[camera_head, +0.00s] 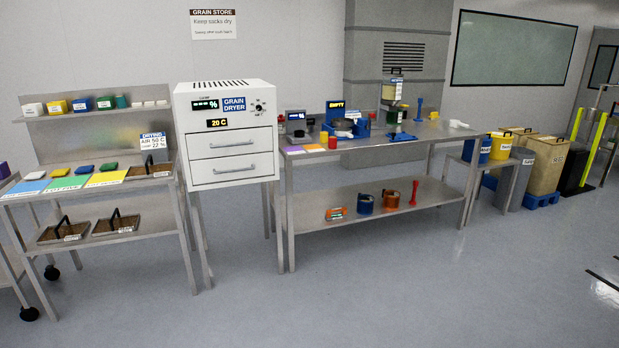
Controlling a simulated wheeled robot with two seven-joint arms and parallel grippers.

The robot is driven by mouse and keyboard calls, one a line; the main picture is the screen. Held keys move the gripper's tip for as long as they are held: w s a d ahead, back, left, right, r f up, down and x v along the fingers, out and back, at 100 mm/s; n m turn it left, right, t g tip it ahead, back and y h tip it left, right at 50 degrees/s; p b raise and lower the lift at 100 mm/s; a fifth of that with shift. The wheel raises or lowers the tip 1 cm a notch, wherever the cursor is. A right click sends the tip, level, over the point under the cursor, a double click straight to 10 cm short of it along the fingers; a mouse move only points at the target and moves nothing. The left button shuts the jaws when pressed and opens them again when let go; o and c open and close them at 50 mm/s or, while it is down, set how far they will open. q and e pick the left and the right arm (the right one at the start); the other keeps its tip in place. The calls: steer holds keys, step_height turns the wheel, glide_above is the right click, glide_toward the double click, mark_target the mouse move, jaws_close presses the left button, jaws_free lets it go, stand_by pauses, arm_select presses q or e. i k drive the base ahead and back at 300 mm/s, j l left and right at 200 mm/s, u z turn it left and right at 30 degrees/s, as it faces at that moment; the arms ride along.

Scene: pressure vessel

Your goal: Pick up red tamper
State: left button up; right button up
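A red tamper (414,193) stands upright on the lower shelf of the steel workbench (375,216), toward the right part of that shelf. A similar blue tamper (419,109) stands on the bench top above. Neither of my grippers shows in the head view.
The grain dryer (226,134) stands left of the bench. Sacks and bins (547,165) stand at the right. The floor (400,290) in front is mostly clear.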

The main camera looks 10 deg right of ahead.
mark_target(415, 183)
steer(key=i+l+z, duration=0.2)
steer(key=i+z, duration=0.7)
steer(key=i+j+z, duration=0.2)
steer(key=i+z, duration=0.4)
steer(key=i, duration=1.05)
steer(key=i+l+u, duration=0.45)
steer(key=i, duration=0.2)
steer(key=i+l+u, duration=0.45)
steer(key=i+l, duration=0.05)
steer(key=i, duration=0.1)
